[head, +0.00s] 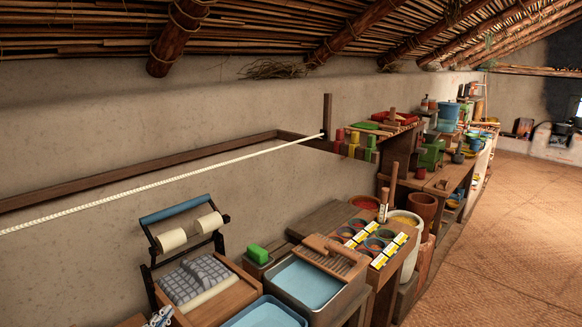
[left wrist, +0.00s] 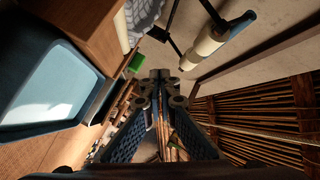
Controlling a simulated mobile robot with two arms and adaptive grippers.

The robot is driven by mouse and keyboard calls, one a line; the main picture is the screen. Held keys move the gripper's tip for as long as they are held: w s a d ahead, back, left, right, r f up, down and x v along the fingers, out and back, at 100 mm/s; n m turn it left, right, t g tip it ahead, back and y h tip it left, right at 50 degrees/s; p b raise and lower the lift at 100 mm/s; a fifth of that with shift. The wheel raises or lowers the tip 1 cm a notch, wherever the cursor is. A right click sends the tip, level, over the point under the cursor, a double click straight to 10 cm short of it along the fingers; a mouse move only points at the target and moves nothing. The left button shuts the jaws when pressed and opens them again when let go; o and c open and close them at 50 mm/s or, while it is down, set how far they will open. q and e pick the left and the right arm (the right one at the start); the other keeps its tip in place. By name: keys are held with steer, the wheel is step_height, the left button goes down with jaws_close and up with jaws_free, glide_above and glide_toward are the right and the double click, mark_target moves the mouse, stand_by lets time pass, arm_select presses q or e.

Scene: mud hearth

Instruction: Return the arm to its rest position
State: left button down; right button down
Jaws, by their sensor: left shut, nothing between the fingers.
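My left gripper (left wrist: 160,82) fills the middle of the left wrist view, its dark fingers drawn together and empty. In the head view only a small part of the left gripper (head: 160,317) shows at the bottom edge, in front of the wooden board with the roller frame. It appears apart from the things on the bench. Most of the left arm is out of the head view. My right gripper is in neither view.
A blue tray (head: 262,314) and a basin of pale blue water (head: 306,285) stand right of the roller frame (head: 185,218). A white rope (head: 165,183) crosses above the bench. Crowded benches line the wall; the woven floor (head: 520,230) at right is clear.

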arm_select(q)
steer(key=s+d+f+n+g+y, duration=0.1)
steer(key=s+d+f+n+g, duration=0.3)
steer(key=s, duration=0.5)
steer(key=s+d+f+n+g+y, duration=0.1)
steer(key=s+d+f+n+g, duration=0.1)
steer(key=s+f+n, duration=0.4)
steer(key=s+d+f+n+g, duration=0.1)
steer(key=s+d+g, duration=0.2)
steer(key=s, duration=0.8)
steer(key=s+d+f+g, duration=0.1)
steer(key=s+d+g, duration=0.15)
steer(key=s, duration=0.75)
step_height(320, 180, down, 29)
steer(key=s+g+b, duration=0.2)
steer(key=s+a+f, duration=0.1)
steer(key=s+f, duration=0.7)
steer(key=s+a+f+g+b, duration=0.1)
steer(key=s+a+f, duration=0.1)
steer(key=s+f, duration=0.7)
steer(key=shift+a, duration=0.25)
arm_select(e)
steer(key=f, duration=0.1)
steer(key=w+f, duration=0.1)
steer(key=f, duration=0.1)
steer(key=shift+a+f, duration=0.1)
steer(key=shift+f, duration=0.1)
